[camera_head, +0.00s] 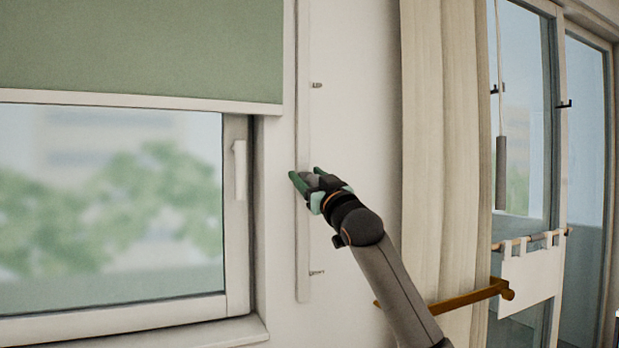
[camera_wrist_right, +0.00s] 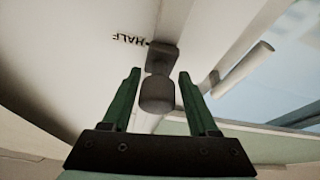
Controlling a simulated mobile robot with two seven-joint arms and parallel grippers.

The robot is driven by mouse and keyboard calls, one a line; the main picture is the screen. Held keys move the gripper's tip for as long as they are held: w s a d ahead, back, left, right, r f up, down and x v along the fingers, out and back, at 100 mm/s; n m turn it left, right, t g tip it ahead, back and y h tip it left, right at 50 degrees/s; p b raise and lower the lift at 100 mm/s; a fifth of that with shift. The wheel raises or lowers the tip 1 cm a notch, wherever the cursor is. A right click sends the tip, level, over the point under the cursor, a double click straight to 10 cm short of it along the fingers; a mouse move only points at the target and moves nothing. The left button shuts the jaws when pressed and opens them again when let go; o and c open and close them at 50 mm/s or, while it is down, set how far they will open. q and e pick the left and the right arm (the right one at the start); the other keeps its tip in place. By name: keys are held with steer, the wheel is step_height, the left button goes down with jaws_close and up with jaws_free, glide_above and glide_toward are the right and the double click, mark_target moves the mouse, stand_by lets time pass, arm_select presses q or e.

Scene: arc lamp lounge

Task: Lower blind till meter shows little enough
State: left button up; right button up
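The green roller blind (camera_head: 140,50) covers the upper part of the window at the left of the head view, its pale bottom bar (camera_head: 130,99) level above the bare glass. A pale vertical rail (camera_head: 303,240) runs beside the window. My right gripper (camera_head: 306,174) is at this rail. In the right wrist view, a grey knob (camera_wrist_right: 157,92) stands between the two green fingers of my right gripper (camera_wrist_right: 159,74), with a gap on each side, so the gripper is open. The word HALF (camera_wrist_right: 130,39) is beside the knob's base. My left gripper and a meter are not in view.
Small labels sit on the wall by the rail, one high (camera_head: 317,85) and one low (camera_head: 317,272). The window handle (camera_head: 240,170) is left of the rail. A beige curtain (camera_head: 440,130), a brass-coloured bar (camera_head: 465,300) and a glass door (camera_head: 525,130) are at the right.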

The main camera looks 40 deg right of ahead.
steer(key=shift+o, duration=0.8)
steer(key=shift+s+f, duration=0.25)
steer(key=shift+s, duration=0.25)
arm_select(q)
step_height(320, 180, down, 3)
steer(key=b, duration=0.4)
arm_select(e)
steer(key=v, duration=1.1)
steer(key=shift+s, duration=0.25)
steer(key=shift+a, duration=0.15)
